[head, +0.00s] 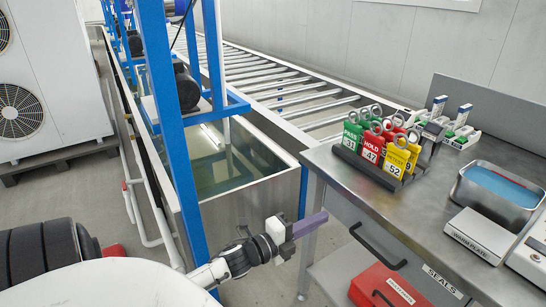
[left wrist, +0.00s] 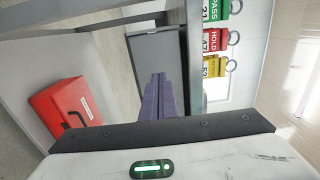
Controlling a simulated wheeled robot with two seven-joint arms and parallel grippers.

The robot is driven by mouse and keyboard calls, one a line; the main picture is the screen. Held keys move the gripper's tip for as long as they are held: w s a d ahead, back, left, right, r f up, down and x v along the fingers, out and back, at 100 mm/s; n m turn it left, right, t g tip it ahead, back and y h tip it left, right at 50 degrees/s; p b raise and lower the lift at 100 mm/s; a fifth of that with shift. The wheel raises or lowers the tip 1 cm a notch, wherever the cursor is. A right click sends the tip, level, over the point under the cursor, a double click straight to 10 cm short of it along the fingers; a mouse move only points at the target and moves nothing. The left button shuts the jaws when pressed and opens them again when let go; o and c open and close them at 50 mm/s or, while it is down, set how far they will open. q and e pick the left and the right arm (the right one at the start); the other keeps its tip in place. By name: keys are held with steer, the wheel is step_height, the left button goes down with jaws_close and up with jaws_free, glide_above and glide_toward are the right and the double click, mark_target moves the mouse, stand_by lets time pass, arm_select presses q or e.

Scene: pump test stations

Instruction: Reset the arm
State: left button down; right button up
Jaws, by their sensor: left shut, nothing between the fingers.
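My left gripper (head: 312,224) reaches in from the lower left, in front of the steel table's left end. Its purple fingers are closed together with nothing between them, and point towards the table. In the left wrist view the same fingers (left wrist: 160,95) show shut and empty in front of a dark grey drawer or panel. They appear apart from the table and the tags. My right gripper is not in view.
The steel table (head: 420,225) holds a rack of PASS, HOLD and yellow tags (head: 375,145), a metal tray (head: 498,190) and a WARM PLATE box (head: 478,236). A red box (head: 388,285) sits below. A water tank (head: 235,170) with blue posts stands left.

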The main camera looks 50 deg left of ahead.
arm_select(q)
steer(key=s+a, duration=0.1)
steer(key=s, duration=0.7)
steer(key=shift+s, duration=0.4)
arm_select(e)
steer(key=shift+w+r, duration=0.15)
